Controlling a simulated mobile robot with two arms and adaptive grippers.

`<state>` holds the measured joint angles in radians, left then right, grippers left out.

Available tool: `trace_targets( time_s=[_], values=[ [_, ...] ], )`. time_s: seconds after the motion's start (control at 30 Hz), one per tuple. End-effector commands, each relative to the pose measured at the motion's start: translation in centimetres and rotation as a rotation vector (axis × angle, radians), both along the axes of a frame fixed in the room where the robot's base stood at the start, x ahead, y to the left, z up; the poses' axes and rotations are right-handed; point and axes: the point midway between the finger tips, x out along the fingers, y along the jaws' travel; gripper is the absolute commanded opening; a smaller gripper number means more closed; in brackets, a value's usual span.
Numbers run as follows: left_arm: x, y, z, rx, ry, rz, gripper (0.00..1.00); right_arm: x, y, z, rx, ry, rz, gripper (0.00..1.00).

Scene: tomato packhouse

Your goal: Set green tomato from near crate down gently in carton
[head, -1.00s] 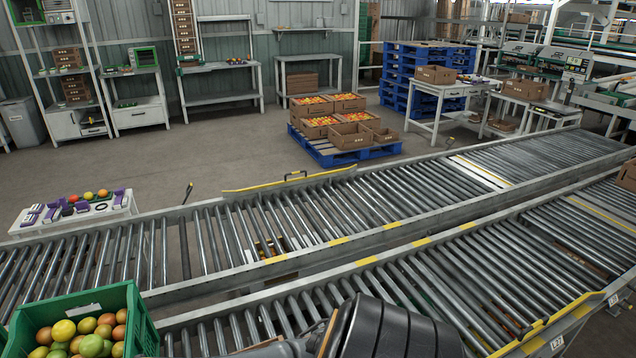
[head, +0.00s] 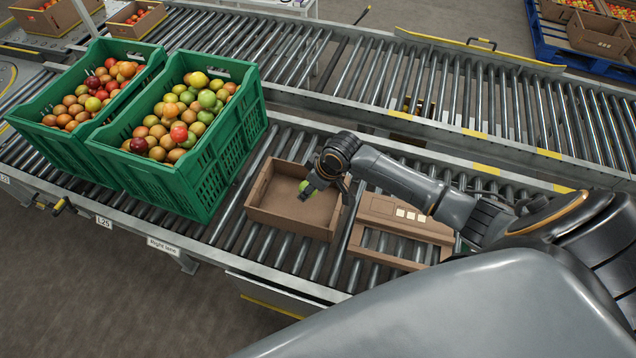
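An open brown carton (head: 263,214) sits on the near roller conveyor in the head view. My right gripper (head: 308,189), coming in from the right, points down over the carton's interior. The nearer green crate (head: 222,165), full of red, orange and green tomatoes, stands left of the carton. My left gripper is not in view.
A second green crate (head: 75,150) of tomatoes stands to the left. Another brown carton piece (head: 400,222) lies right of the open carton, partly behind my arm. A low metal rail (head: 228,268) edges the conveyor. A second roller conveyor (head: 450,85) runs behind.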

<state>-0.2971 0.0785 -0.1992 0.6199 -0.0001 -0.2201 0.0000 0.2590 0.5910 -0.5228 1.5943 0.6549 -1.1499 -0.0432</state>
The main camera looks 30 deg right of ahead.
Motion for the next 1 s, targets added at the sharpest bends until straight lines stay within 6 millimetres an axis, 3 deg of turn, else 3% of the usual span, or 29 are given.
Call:
trace_targets(
  time_s=[0.1,0.3,0.57,0.87,1.0],
  values=[
    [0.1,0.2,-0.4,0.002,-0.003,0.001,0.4,1.1,-1.4,-2.0,-0.001,0.001,0.037,0.32],
    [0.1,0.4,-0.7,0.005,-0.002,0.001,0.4,1.7,-2.4,-3.2,-0.001,-0.001,0.068,0.32],
    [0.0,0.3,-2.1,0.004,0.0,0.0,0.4,1.7,-2.5,-4.6,-0.002,-0.001,0.07,0.32],
    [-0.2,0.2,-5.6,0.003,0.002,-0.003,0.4,1.7,-2.5,-7.7,-0.002,-0.001,0.069,0.32],
    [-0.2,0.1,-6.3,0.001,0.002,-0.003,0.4,1.6,-2.5,-9.1,-0.001,0.0,0.068,0.32]
  ],
)
